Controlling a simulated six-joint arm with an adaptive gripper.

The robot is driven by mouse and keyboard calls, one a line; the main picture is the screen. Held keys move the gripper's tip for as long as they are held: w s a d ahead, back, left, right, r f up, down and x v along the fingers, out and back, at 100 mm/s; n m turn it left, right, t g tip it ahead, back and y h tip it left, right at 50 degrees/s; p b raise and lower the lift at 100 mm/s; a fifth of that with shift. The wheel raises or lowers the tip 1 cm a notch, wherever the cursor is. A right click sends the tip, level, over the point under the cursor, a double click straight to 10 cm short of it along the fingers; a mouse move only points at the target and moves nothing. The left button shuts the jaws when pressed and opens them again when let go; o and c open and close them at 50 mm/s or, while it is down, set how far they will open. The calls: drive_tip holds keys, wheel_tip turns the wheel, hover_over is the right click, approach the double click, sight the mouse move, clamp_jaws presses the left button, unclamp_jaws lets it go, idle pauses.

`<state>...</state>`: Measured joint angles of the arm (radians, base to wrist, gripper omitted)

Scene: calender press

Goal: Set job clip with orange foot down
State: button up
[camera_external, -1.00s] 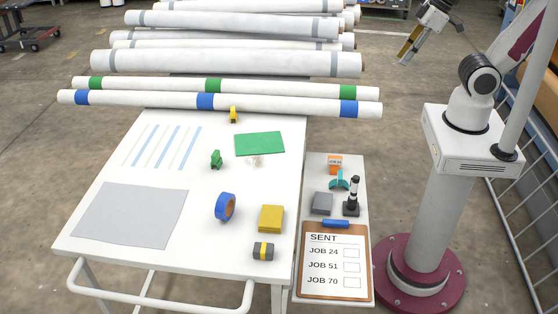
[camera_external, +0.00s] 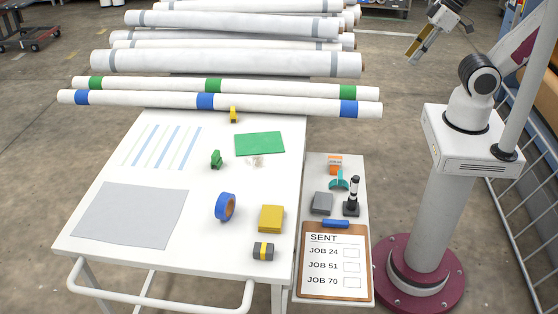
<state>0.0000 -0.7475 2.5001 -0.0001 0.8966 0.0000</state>
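My gripper (camera_external: 416,50) is in the air at the top right, well away from the tables, pointing down and left. A yellowish part shows at its tip; I cannot tell whether it is a finger or something held. An orange piece (camera_external: 335,162) with small markings stands at the back of the side table. A teal piece (camera_external: 339,182) is just in front of it. I cannot tell whether either is the job clip. A yellow piece (camera_external: 233,114) stands at the main table's back edge, and a green one (camera_external: 216,160) near its middle.
The side table (camera_external: 360,211) also holds a grey block (camera_external: 322,203), a black-and-white stamp (camera_external: 352,196) and a clipboard (camera_external: 366,262). The main table holds blue tape (camera_external: 225,206), a yellow block (camera_external: 271,218) and a green sheet (camera_external: 260,143). Long rolls (camera_external: 150,86) lie behind it.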

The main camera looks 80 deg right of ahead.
drive_tip(key=t, duration=0.2)
hover_over(337, 157)
drive_tip(key=s+a, duration=0.1)
drive_tip(key=s, duration=0.3)
wheel_tip(337, 157, down, 6)
drive_tip(key=w+f+t, duration=0.1)
drive_tip(key=w+f, duration=1)
drive_tip(key=f, duration=0.3)
wheel_tip(337, 157, down, 13)
drive_tip(key=d+t, duration=0.1)
drive_tip(key=t, duration=0.1)
drive_tip(key=s+f, duration=0.2)
drive_tip(key=f, duration=0.1)
drive_tip(key=s+f+t, duration=0.1)
drive_tip(key=s+f, duration=0.2)
drive_tip(key=s+f+t, duration=0.1)
drive_tip(key=s+f, duration=0.1)
drive_tip(key=f, duration=0.1)
drive_tip(key=shift+s+a+f, duration=0.15)
drive_tip(key=shift+s+f, duration=0.1)
drive_tip(key=shift+f, duration=0.1)
drive_tip(key=shift+s+f, duration=0.3)
drive_tip(key=shift+s, duration=0.35)
drive_tip(key=shift+x, duration=1.3)
drive_tip(key=shift+w, duration=0.1)
